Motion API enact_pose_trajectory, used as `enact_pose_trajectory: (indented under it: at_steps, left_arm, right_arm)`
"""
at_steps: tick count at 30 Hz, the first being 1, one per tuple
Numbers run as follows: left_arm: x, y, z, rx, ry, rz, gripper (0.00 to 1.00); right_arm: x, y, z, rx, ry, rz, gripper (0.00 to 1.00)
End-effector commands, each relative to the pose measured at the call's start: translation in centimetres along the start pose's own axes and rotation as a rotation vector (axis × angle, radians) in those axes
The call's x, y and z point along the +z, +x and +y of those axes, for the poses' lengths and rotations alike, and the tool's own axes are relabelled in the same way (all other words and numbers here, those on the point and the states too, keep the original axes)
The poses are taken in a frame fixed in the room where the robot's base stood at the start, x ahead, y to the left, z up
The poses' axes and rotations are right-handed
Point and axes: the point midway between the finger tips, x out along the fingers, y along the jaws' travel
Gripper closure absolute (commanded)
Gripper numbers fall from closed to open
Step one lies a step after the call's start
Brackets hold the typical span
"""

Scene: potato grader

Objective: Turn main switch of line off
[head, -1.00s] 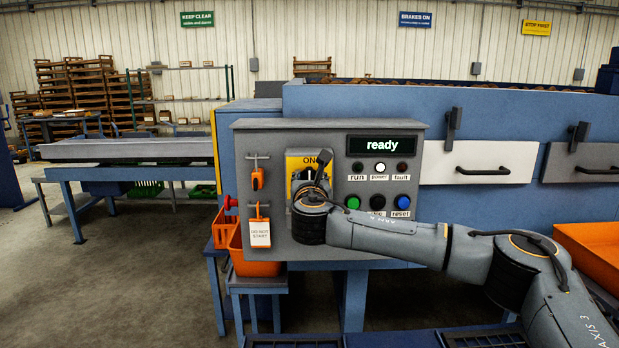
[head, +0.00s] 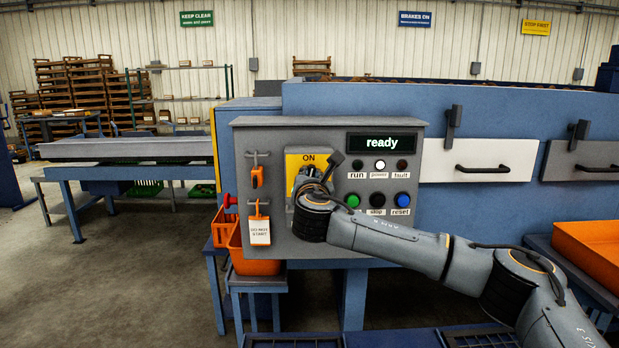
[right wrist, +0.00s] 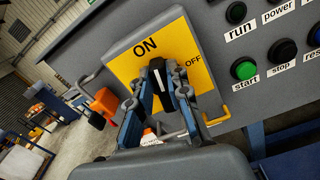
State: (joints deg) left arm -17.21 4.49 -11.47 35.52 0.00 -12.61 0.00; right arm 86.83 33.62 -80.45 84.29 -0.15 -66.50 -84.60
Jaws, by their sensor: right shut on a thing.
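The main switch has a yellow plate (head: 295,163) marked ON on the grey control panel (head: 275,135). The right wrist view shows the plate (right wrist: 180,45) with ON and OFF, and the black switch handle (right wrist: 157,70) between my fingers. My right gripper (right wrist: 163,88) is shut on this handle. The handle points between the ON and OFF words. In the head view my right gripper (head: 308,182) is in front of the plate, and my wrist hides the handle and OFF word. My left gripper is not in view.
The display (head: 382,142) reads "ready" and the white power lamp (head: 380,166) looks lit. An orange padlock (head: 257,177) and a DO NOT START tag (head: 260,231) hang left of the switch. Below is an orange bin (head: 252,267). Push buttons (head: 377,200) sit close right of my wrist.

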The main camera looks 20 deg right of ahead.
Motion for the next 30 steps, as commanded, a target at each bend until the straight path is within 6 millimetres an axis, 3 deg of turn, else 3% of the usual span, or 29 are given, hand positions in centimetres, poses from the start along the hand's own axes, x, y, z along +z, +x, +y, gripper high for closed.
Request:
enact_pose_trajectory:
  at_steps: [30]
  left_arm:
    - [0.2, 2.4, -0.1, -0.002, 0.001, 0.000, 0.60]
  right_arm:
    - [-1.0, 0.0, -1.4, -0.001, 0.963, 0.002, 1.00]
